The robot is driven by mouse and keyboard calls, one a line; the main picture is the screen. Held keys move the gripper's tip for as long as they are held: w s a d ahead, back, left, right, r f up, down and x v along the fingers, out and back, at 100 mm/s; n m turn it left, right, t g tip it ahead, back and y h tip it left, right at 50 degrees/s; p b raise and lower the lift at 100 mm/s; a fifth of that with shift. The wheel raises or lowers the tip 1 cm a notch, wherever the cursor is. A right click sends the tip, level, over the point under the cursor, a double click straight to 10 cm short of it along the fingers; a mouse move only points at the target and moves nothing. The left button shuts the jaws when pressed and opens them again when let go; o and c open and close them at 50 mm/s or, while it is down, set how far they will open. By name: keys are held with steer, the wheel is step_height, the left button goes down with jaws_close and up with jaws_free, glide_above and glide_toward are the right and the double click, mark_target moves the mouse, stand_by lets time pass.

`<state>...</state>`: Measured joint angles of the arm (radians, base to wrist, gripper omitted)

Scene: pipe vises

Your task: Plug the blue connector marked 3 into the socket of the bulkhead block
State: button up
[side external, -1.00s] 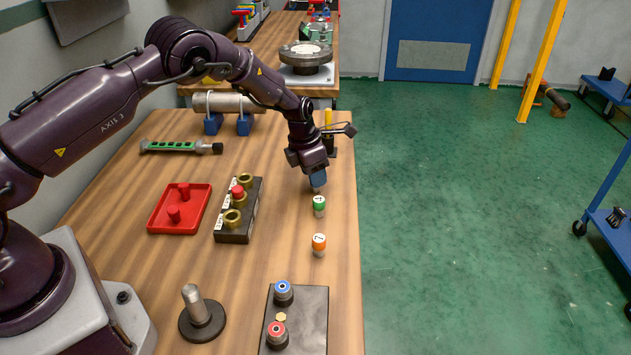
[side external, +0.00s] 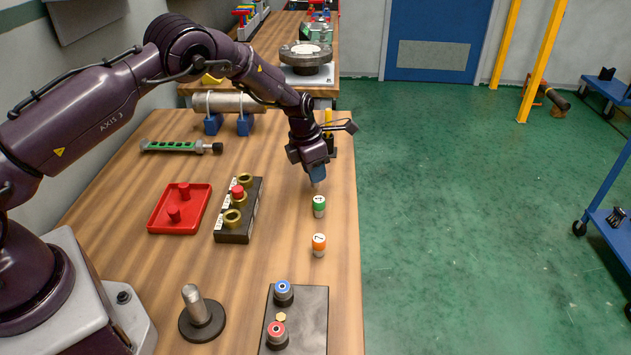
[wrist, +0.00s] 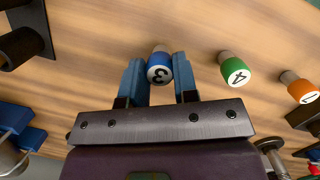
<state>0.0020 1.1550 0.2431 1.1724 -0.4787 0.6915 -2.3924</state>
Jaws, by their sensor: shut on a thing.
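My gripper (side external: 317,175) is shut on the blue connector; in the wrist view my fingers (wrist: 159,66) clasp both its sides. The connector (wrist: 159,72) has a blue body, a white cap marked 3 and a metal end. In the side view only its grey lower end (side external: 316,185) shows below my fingers, seemingly just above the table. The dark bulkhead block (side external: 232,238) lies left of my gripper. Its near brass socket (side external: 232,218) and far brass socket (side external: 245,180) look empty; a red connector (side external: 238,191) sits in the middle one.
A green connector marked 4 (side external: 319,206) and an orange one marked 7 (side external: 319,244) stand close by, towards the camera. A red tray (side external: 160,222) with red pieces lies left of the block. A dark plate (side external: 312,318) with blue and red fittings is in front.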

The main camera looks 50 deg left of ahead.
steer(key=shift+r, duration=1.8)
steer(key=shift+a+r, duration=0.1)
steer(key=shift+a, duration=0.05)
steer(key=s+a+r+n, duration=0.1)
steer(key=s+a+r, duration=0.2)
steer(key=s+r, duration=0.4)
steer(key=s+d+f, duration=0.2)
steer(key=s, duration=1.2)
steer(key=shift+s+f, duration=0.15)
steer(key=shift+s, duration=0.15)
steer(key=shift+d, duration=0.1)
steer(key=shift+f, duration=1.9)
